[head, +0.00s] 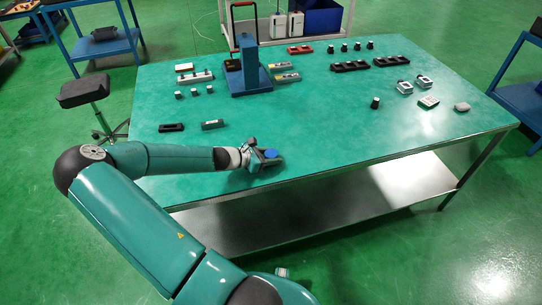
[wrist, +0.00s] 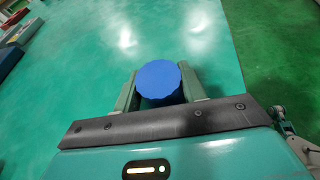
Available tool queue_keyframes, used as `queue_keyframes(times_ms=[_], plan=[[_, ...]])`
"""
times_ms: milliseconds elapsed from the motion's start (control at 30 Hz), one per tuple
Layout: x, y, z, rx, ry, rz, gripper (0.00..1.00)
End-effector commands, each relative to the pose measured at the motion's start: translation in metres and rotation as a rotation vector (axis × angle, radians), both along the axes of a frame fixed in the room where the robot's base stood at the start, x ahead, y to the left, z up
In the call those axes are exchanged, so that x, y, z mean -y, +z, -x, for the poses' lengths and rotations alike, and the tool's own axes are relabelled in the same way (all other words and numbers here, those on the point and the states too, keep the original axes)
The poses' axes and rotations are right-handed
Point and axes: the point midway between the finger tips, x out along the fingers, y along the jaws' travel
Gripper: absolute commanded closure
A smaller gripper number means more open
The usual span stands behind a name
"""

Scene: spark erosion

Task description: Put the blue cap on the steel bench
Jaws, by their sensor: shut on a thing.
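The blue cap (wrist: 160,82) is a round, ridged disc held between the two fingers of my gripper (wrist: 159,88) in the wrist view. In the head view the cap (head: 270,153) shows as a small blue spot at the end of my arm, at my gripper (head: 268,157). My gripper is shut on the cap, over the front left part of a bench (head: 320,125) with a green top, metal legs and a bare metal lower shelf. I cannot tell how high the cap is above the top.
A blue press (head: 248,70) stands at the back. A black tray (head: 171,128) and a dark grey block (head: 212,125) lie left of centre. A small black knob (head: 375,103) and several fixtures stand at the right. The middle front is clear. A stool (head: 84,91) is left.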

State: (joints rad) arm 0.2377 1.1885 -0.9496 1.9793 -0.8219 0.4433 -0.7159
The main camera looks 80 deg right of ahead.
Motion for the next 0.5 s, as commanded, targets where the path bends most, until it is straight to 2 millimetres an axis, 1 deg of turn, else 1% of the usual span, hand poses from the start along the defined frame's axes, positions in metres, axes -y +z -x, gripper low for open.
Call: queue_keyframes(times_ms=[100, 133, 200, 233, 500], plan=[[-0.0004, -0.0005, 0.0003, 0.001, -0.001, -0.002, 0.81], [-0.0005, -0.0006, 0.0002, 0.001, -0.001, -0.002, 0.53], [-0.0005, -0.0005, 0.0002, 0.001, -0.001, -0.002, 0.39], [-0.0004, -0.0004, 0.0003, 0.001, -0.001, -0.002, 0.37], [-0.0007, 0.0003, -0.0003, 0.000, -0.001, -0.002, 0.37]])
